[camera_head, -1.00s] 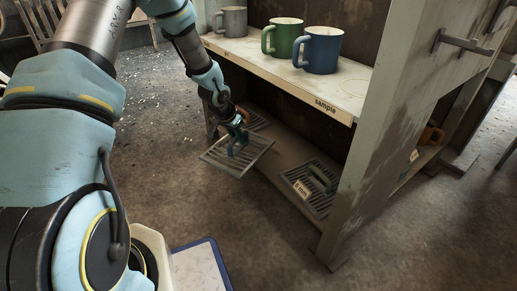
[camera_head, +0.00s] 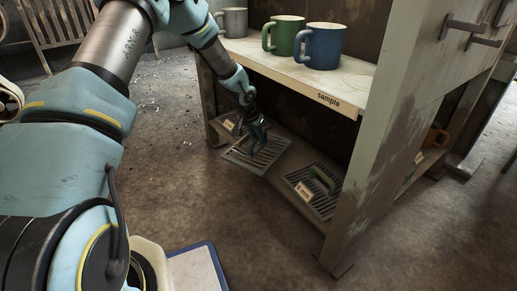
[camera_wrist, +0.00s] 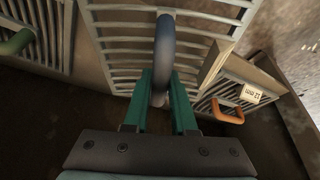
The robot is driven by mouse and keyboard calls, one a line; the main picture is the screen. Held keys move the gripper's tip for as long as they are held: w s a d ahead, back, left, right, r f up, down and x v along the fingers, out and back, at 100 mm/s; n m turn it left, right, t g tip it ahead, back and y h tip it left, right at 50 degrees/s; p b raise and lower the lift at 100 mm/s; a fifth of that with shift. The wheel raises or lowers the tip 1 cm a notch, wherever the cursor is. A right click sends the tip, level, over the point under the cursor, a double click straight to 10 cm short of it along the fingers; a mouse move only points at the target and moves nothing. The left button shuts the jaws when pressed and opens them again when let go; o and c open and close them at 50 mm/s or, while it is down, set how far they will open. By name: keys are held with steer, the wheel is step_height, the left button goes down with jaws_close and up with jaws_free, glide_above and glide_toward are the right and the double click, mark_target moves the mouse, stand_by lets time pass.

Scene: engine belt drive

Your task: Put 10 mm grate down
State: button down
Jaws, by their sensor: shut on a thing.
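My gripper (camera_head: 253,143) is shut on the blue-grey arched handle of a slatted metal grate (camera_head: 240,155), the one in the middle. In the wrist view the green fingers (camera_wrist: 160,98) close around the foot of the handle (camera_wrist: 165,45), with the grate's bars (camera_wrist: 115,57) beyond. The grate is at the lower shelf, between two other grates, its front part reaching past the shelf's front edge. I cannot tell whether it touches the shelf. No size marking can be read on it.
A green-handled grate (camera_head: 325,203) with an "8 mm" label lies to the right on the lower shelf. An orange-handled grate (camera_wrist: 235,95) with a label lies on the other side. Mugs (camera_head: 324,41) stand on the upper shelf (camera_head: 300,82) above; a side panel (camera_head: 375,130) bounds the right.

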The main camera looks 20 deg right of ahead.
mark_target(259, 147)
step_height(259, 147, down, 3)
steer(key=shift+f+b, duration=0.15)
steer(key=shift+b, duration=0.75)
steer(key=shift+d+f+b, duration=0.25)
steer(key=shift+f+b, duration=0.1)
steer(key=shift+b, duration=0.15)
steer(key=shift+r, duration=0.1)
